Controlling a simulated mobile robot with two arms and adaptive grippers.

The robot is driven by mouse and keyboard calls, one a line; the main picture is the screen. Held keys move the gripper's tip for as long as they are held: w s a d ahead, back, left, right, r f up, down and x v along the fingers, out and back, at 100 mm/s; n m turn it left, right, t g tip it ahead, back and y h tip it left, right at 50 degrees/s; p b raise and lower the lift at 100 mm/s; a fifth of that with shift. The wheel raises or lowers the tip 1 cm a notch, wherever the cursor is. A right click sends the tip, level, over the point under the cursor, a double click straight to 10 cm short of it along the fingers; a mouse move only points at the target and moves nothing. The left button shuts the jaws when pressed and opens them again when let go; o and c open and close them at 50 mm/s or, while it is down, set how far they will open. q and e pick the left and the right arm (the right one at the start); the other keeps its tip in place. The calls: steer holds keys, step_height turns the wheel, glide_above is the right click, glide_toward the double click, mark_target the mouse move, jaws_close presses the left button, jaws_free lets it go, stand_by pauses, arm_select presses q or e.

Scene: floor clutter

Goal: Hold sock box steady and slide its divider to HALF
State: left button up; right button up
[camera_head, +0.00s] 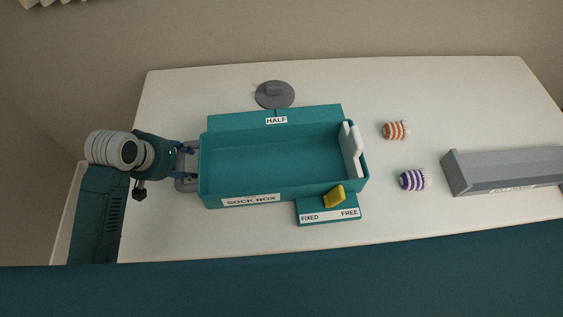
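The teal sock box (250,199) sits on the white table, its open top showing an empty interior. Its white divider (353,152) stands near the right end, well right of the HALF label (276,120) on the back edge. A yellow lever (334,196) sits on a teal plate at the front right, marked FIXED and FREE. It slants, and I cannot tell which word it is set to. My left gripper (187,165) is at the box's left end, its fingers around the grey handle (184,184). I cannot tell whether they grip it. My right gripper is not in view.
A grey round object (275,95) lies behind the box. An orange-striped roll (395,131) and a purple-striped roll (413,180) lie to the right. A grey tray (500,187) stands at the far right. The table in front of the box is clear.

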arm_select(q)
jaws_close()
steer(key=shift+w+d+r, duration=0.1)
steer(key=shift+d+r, duration=0.05)
steer(key=shift+r, duration=0.05)
steer(key=shift+f, duration=0.25)
steer(key=shift+s+f, duration=0.2)
steer(key=shift+s, duration=0.05)
stand_by(0.3)
